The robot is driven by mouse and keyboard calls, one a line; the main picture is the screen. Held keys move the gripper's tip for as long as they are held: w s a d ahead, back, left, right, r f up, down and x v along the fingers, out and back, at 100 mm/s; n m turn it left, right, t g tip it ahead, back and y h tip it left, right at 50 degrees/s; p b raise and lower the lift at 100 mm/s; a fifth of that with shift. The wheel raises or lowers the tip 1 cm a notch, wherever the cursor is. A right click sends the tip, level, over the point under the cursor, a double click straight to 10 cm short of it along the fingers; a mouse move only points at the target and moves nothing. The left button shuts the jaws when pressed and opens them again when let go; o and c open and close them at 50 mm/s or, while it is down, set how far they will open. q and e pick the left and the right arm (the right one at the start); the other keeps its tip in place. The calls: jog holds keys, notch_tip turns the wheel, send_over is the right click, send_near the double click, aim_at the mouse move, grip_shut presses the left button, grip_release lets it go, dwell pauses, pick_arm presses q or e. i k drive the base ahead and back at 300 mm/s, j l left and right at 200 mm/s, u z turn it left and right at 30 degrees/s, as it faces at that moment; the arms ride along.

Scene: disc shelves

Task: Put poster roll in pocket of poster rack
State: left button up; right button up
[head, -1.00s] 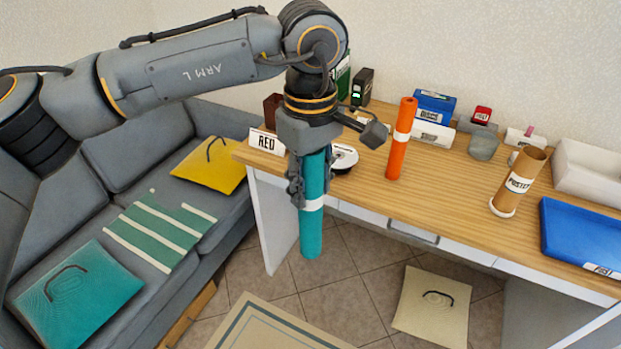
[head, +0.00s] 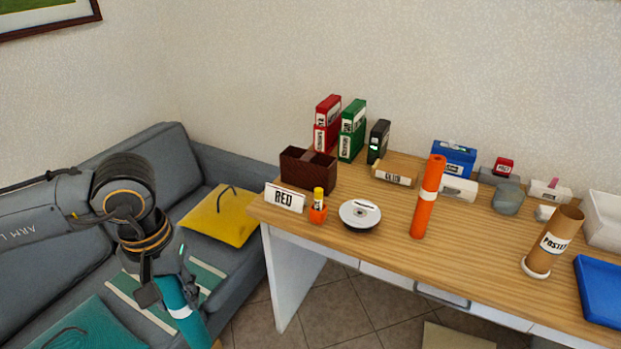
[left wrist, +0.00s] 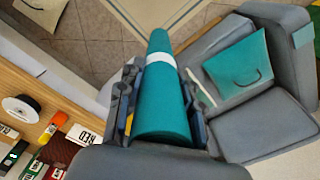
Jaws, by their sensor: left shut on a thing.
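My left gripper (head: 166,284) is shut on a teal poster roll (head: 176,296) with a white band. The roll tilts, its lower end running down and right out of the head view. In the left wrist view the teal roll (left wrist: 160,112) lies between both fingers, pointing away past the gripper. The gripper is in front of the sofa, left of the desk and apart from it. A brown tube labelled POSTER (head: 556,238) stands on a white base at the desk's right, its top seemingly open. An orange roll (head: 428,200) stands upright mid-desk. I see no clearly identifiable poster rack.
The sofa (head: 150,145) holds a yellow cushion (head: 222,214).

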aim_at(321, 186)
jog(key=i+j+z, duration=0.4)
jog(key=j+z, duration=0.15)
jog(key=i+j+z, duration=0.25)
jog(key=j, duration=0.15)
jog(key=k, duration=0.05)
